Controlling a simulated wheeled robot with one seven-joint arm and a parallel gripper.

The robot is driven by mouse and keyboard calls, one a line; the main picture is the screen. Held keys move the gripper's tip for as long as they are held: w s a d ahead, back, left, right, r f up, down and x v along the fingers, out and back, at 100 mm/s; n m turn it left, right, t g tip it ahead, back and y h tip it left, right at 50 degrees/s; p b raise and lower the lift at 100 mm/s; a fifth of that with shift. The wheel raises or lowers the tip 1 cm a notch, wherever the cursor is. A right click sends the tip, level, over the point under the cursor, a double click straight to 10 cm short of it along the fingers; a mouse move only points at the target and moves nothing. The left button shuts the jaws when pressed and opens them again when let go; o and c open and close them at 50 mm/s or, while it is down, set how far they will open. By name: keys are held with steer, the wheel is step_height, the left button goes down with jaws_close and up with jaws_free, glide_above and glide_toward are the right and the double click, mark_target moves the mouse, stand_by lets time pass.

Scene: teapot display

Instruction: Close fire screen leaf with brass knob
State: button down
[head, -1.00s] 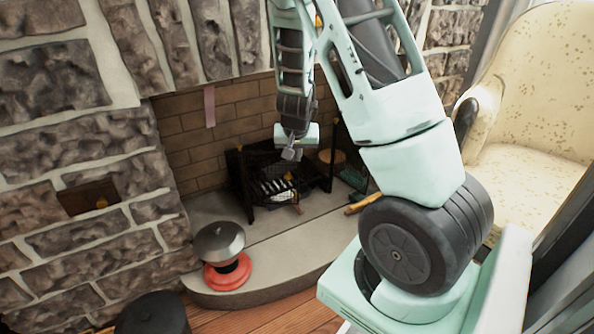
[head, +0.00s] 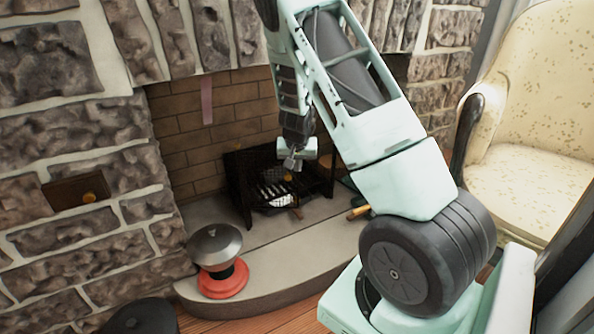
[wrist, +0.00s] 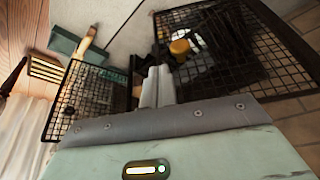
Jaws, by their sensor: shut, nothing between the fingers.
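The black mesh fire screen (head: 238,195) stands in front of the fireplace opening on the stone hearth. In the wrist view one mesh leaf (wrist: 265,60) is at the right, with a round brass knob (wrist: 180,47) near its left edge. A second mesh leaf (wrist: 62,108) is at the left, at an angle to the first. My gripper (head: 291,165) is shut and empty, at the screen's front. Its fingers (wrist: 158,72) are between the two leaves, just below and left of the knob. I cannot tell whether they touch the screen.
A wooden-handled tool (head: 358,211) lies to the right. A cream armchair (head: 530,130) is at the far right. A small wall drawer (head: 70,192) has its own brass knob.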

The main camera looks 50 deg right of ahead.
steer(key=shift+w+d, duration=0.1)
stand_by(0.3)
steer(key=w+d+n+t+y+b, duration=0.1)
steer(key=w+d+n+y, duration=0.1)
steer(key=w+d+n, duration=0.4)
steer(key=shift+w+d+n+b, duration=0.3)
steer(key=shift+w+d, duration=0.25)
steer(key=shift+w, duration=0.35)
